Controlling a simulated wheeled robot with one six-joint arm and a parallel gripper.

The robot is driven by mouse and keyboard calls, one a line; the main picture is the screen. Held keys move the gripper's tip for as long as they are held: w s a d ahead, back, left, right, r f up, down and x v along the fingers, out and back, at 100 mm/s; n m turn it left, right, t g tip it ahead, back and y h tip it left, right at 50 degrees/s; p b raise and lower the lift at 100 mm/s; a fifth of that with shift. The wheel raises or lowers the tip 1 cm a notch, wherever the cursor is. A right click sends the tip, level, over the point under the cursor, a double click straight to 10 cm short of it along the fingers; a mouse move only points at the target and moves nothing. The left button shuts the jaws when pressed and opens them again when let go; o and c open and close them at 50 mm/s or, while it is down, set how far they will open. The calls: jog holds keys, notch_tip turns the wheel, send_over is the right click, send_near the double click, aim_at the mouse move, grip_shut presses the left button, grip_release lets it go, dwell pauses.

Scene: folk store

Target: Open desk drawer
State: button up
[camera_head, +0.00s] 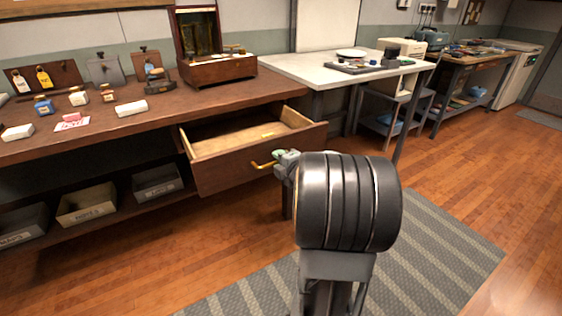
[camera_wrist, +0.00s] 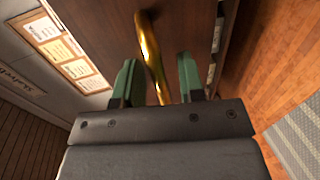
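The desk drawer (camera_head: 230,170) is pulled well out from under the brown wooden desk (camera_head: 200,100), and its light wood inside shows. Its brass handle (camera_head: 262,165) is on the front panel, and it also shows in the wrist view (camera_wrist: 151,55). My gripper (camera_head: 279,160) is at the handle, in front of the drawer. In the wrist view, its two green fingers (camera_wrist: 158,82) are apart, one on each side of the brass bar. Gaps show between the bar and both fingers. My arm hides the floor behind it.
Small bottles, cards and a wooden box (camera_head: 217,69) are on the desktop. Storage bins (camera_head: 87,203) sit on the low shelf at left. A white table (camera_head: 300,68) adjoins the desk. Wooden floor and a striped grey mat (camera_head: 440,245) lie clear at right.

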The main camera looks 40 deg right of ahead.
jog(key=shift+s, duration=0.1)
jog(key=v, duration=1.3)
jog(key=shift+s+p, duration=0.35)
jog(key=shift+p, duration=0.05)
